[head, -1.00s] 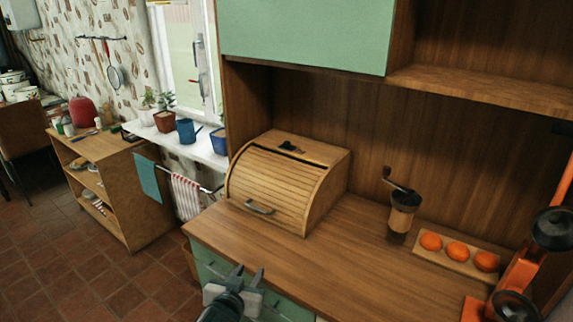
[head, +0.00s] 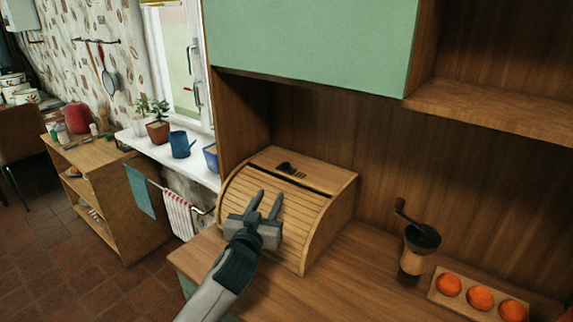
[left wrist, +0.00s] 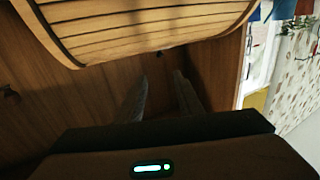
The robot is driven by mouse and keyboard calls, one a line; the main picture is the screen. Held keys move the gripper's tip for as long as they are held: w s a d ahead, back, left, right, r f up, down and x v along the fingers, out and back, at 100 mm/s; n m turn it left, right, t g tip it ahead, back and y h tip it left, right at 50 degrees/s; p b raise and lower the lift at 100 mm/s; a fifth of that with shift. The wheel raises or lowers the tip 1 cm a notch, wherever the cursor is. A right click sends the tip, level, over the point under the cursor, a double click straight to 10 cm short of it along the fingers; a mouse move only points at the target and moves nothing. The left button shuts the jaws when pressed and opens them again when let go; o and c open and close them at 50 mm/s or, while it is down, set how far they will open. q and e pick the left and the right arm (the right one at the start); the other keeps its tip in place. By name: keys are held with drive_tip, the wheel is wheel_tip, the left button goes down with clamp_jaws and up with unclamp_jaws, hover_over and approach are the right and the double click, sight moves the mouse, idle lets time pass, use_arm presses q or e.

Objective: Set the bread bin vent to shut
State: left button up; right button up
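The wooden bread bin (head: 315,228) with a slatted roll front stands on the counter against the back panel. Its dark vent piece (head: 291,171) is on the flat top, behind a dark slot; I cannot tell its setting. My left gripper (head: 266,203) is in front of the roll front in the head view, fingers apart and pointing up towards the top, with nothing between them. In the left wrist view the fingers (left wrist: 160,92) are apart and empty, and the bin's slatted front (left wrist: 140,25) fills the upper part. My right gripper is not in view.
A coffee grinder (head: 418,247) and a board with orange round things (head: 480,298) stand on the counter to the right. A green upper cabinet (head: 310,45) hangs above the bin.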

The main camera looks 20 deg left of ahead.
use_arm(q)
drive_tip(key=p, duration=0.4)
approach(286, 165)
drive_tip(key=w, duration=0.8)
drive_tip(key=shift+w+a, duration=0.1)
drive_tip(key=shift+a, duration=0.15)
idle(0.3)
clamp_jaws()
